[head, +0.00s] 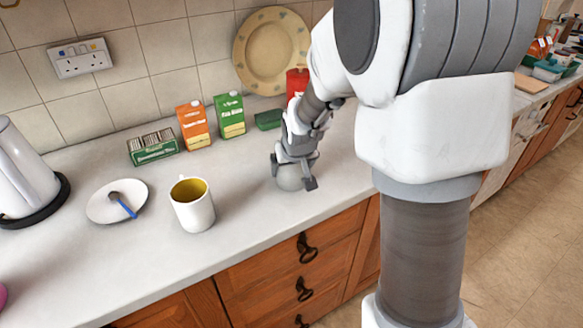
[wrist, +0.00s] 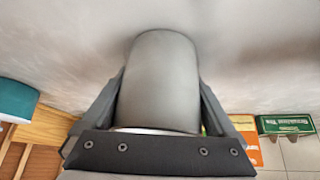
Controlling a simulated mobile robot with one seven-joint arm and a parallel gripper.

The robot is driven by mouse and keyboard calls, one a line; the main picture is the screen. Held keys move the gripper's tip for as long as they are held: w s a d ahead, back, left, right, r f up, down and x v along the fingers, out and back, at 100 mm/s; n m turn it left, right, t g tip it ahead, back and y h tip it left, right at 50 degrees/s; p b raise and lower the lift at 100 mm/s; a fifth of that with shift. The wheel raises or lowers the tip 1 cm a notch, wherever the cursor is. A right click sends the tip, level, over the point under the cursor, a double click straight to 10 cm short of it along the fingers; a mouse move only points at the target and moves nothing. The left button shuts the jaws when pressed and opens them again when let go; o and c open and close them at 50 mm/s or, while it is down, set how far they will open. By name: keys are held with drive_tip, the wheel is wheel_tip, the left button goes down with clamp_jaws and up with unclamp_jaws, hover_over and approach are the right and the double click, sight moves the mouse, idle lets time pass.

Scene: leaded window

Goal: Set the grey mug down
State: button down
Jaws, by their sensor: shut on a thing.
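The grey mug (head: 289,180) is between the fingers of my gripper (head: 293,173), over the worktop right of the white mug. In the wrist view the grey mug (wrist: 158,82) fills the middle, with a finger of my gripper (wrist: 160,85) against each side. My gripper is shut on it. The fingers and wrist hide part of the mug in the head view, and I see no handle. Its lower end is at or very close to the worktop (head: 245,215); I cannot tell whether it touches.
A white mug with a yellow inside (head: 194,212) stands to the left. Beyond it are a saucer with a blue-handled spoon (head: 100,207) and a kettle (head: 22,170). Cartons (head: 194,127), a green box (head: 154,148) and a plate (head: 250,55) line the wall. The worktop's front edge is close.

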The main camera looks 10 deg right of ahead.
drive_tip(key=shift+f, duration=0.15)
unclamp_jaws()
drive_tip(key=shift+r, duration=0.3)
drive_tip(key=p+v, duration=0.2)
drive_tip(key=v, duration=1)
drive_tip(key=s+r, duration=0.2)
drive_tip(key=s, duration=0.8)
drive_tip(key=s+r, duration=0.3)
drive_tip(key=s, duration=0.8)
drive_tip(key=shift+r+g, duration=0.25)
drive_tip(key=shift+g, duration=0.05)
drive_tip(key=shift+s+d+r, duration=0.1)
drive_tip(key=shift+r, duration=0.05)
